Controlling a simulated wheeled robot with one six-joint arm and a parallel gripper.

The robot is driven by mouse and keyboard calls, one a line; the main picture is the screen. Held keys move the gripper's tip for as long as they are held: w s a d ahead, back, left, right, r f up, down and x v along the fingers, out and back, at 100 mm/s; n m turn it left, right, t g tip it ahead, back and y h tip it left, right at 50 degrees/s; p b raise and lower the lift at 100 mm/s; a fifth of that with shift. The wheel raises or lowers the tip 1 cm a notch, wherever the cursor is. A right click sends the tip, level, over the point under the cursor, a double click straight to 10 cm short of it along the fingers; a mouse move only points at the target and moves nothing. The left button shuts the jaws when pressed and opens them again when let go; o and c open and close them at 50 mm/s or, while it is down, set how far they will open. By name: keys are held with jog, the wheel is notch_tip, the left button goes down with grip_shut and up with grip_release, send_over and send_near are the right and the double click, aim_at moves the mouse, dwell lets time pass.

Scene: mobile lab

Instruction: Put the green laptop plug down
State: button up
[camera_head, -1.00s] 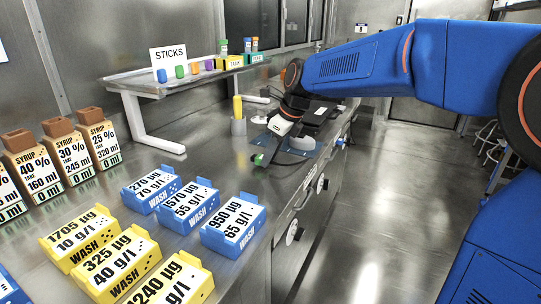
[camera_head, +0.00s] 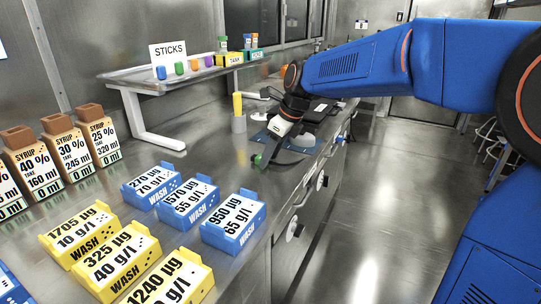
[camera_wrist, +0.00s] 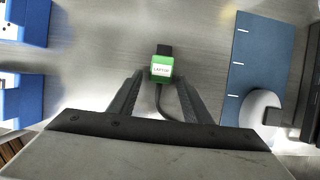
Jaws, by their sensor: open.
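The green laptop plug (camera_wrist: 161,68) lies on the steel bench in the wrist view, with a white label reading LAPTOP and a dark tip pointing away from me. Its dark cable runs back between my fingers. My gripper (camera_wrist: 160,82) is open, with one finger on each side and just behind the plug. In the head view the green plug (camera_head: 257,160) shows small at the bench's front part, just below my gripper (camera_head: 268,150). I cannot tell from the pictures whether a finger still touches it.
A blue mat (camera_wrist: 262,60) with a round grey-white object (camera_wrist: 262,106) lies right of the plug. Blue WASH boxes (camera_head: 233,220) stand nearer on the bench, with yellow WASH boxes (camera_head: 118,262) beside them. A yellow-topped cylinder (camera_head: 238,113) stands behind. Bare bench surrounds the plug.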

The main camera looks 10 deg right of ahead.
jog(key=shift+r, duration=0.5)
jog(key=v, duration=1.2)
jog(key=s+d+f+n+h, duration=0.1)
jog(key=s+d+f+n, duration=0.4)
jog(key=s+n, duration=0.3)
jog(key=s+d+f+n+t+h, duration=0.1)
jog(key=s+d+f+n, duration=0.5)
jog(key=s, duration=0.6)
jog(key=s+d+f+n+t+h, duration=0.1)
jog(key=s+d+f+n, duration=0.5)
jog(key=s+f+n, duration=0.3)
jog(key=shift+s+d+n+h, duration=0.15)
jog(key=shift+s+n+h, duration=0.25)
jog(key=shift+n, duration=0.5)
